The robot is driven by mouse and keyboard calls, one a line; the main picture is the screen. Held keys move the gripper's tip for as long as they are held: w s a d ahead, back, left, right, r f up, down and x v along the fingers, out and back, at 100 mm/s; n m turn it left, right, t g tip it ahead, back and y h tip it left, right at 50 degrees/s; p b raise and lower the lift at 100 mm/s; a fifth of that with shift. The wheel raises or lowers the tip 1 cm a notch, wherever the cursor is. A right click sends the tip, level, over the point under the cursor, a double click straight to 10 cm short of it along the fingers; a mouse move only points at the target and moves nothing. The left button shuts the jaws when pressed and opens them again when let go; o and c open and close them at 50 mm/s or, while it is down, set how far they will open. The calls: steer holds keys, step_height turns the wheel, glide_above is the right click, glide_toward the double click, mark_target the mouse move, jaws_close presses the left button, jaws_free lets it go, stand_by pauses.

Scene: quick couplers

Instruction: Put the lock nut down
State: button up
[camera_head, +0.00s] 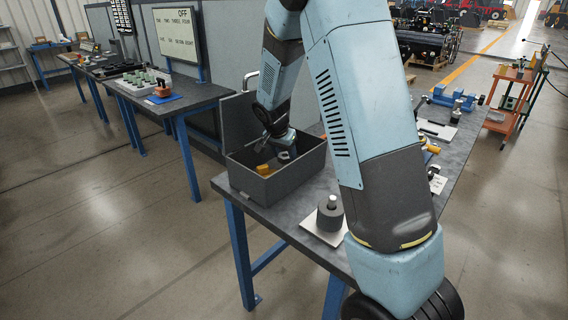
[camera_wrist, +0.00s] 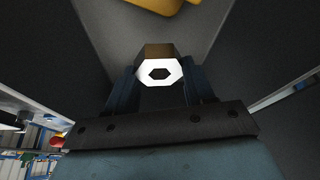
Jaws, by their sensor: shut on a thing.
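The lock nut (camera_wrist: 159,66) shows in the wrist view as a brown hexagonal piece with a bright white face and a dark hexagonal hole. My gripper (camera_wrist: 158,88) has its two blue fingers on either side of it, shut on it. In the head view my gripper (camera_head: 286,150) is inside the grey open box (camera_head: 271,193) on the table, near the box's back side. The lock nut is too small and shaded there to make out clearly. I cannot tell whether it touches the box floor.
A yellow piece (camera_head: 263,169) lies in the box, and yellow also shows at the top of the wrist view (camera_wrist: 168,5). The box lid (camera_head: 240,121) stands open at the back left. A dark cylinder (camera_head: 330,214) stands on a pale plate in front of the box.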

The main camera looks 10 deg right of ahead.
mark_target(285, 162)
steer(key=shift+f, duration=1.95)
steer(key=o, duration=1)
